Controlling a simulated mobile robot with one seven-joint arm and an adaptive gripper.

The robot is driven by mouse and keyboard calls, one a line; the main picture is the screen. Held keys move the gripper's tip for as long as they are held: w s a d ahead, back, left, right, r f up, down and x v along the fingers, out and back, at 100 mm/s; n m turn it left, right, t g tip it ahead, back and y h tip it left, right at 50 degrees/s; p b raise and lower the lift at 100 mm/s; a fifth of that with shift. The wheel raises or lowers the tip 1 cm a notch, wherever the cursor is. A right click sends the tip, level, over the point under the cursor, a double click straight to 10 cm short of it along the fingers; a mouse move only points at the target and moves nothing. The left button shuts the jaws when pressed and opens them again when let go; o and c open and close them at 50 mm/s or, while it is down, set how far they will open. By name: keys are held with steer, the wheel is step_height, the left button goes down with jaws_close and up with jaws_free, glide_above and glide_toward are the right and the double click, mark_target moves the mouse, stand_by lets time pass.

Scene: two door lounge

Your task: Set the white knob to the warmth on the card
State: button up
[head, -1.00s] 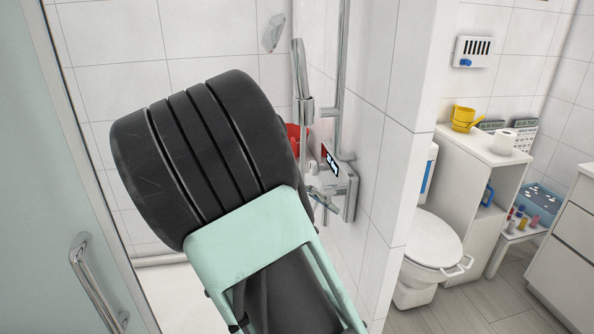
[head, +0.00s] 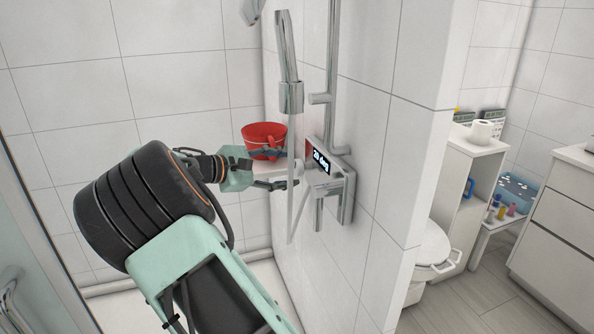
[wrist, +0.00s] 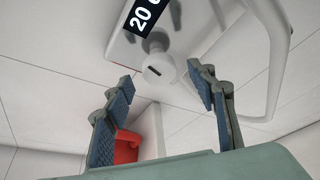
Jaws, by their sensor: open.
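The shower control box (head: 343,185) is on the tiled wall. Its black display (head: 321,161) seems to read 20 deg; the wrist view shows a 20 on the display (wrist: 145,15). The white knob (wrist: 158,68) juts from the box's end, with a dark slot on its face. My gripper (head: 288,169) is open at the box's left end. In the wrist view its two fingers stand on either side of the knob, with a gap visible on both sides. I cannot make out any card with a readable warmth.
A red bucket (head: 264,137) sits on a white ledge behind my gripper. A hand shower with its hose (head: 290,95) and a riser pipe (head: 333,75) run close by the box. A toilet (head: 428,258) and a white cabinet (head: 470,165) stand beyond the partition wall.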

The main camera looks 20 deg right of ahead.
mark_target(295, 168)
steer(key=shift+x, duration=2.05)
steer(key=shift+c, duration=0.6)
steer(key=c, duration=1.1)
